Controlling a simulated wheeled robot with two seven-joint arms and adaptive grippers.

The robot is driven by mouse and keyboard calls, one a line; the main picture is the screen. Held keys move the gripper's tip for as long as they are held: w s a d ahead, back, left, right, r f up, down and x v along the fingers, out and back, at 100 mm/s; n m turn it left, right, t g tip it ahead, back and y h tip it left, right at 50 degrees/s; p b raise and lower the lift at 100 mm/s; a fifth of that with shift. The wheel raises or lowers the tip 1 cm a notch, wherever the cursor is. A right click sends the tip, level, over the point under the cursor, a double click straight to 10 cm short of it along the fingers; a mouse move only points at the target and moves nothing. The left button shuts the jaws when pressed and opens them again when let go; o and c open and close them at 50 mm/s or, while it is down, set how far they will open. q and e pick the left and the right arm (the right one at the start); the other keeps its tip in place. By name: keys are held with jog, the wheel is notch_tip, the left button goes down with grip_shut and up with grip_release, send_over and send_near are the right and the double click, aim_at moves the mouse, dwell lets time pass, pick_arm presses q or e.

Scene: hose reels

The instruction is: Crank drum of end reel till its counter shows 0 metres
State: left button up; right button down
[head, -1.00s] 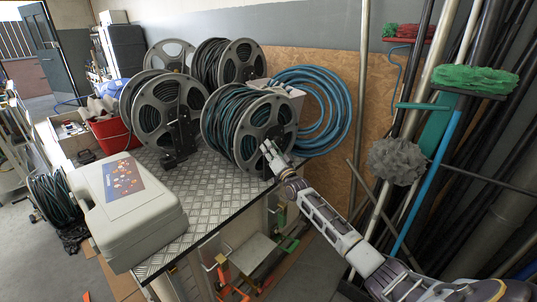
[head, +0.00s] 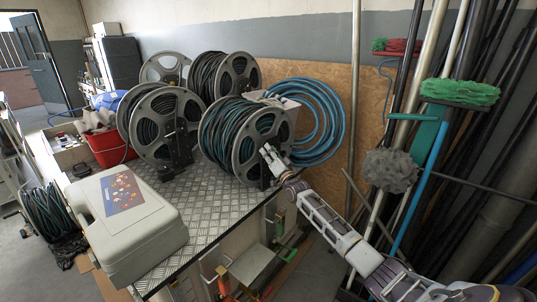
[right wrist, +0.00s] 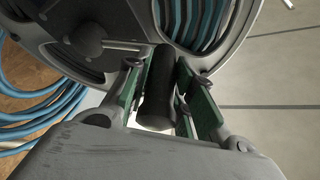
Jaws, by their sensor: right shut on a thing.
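The end reel (head: 224,135), a grey drum wound with dark green hose, stands at the near right end of the metal-topped bench (head: 205,222). My right gripper (head: 267,152) is at the front face of its drum. In the right wrist view, my gripper's green-padded fingers (right wrist: 161,78) are on both sides of a black crank handle (right wrist: 158,88), shut on it. The drum's grey flange and spokes (right wrist: 90,30) show behind it, with blue hose in a gap. No counter reading can be made out. My left gripper is out of view.
Other reels (head: 160,125) stand behind and left on the bench. A pale plastic case (head: 130,220) lies at the near left. A coil of blue hose (head: 325,115) is close to the end reel. Poles and brushes (head: 460,92) crowd the right side.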

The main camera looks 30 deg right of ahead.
jog(key=shift+r, duration=0.1)
jog(key=c, duration=1.2)
grip_release()
jog(key=shift+s, duration=0.1)
jog(key=v, duration=1.2)
dwell(0.4)
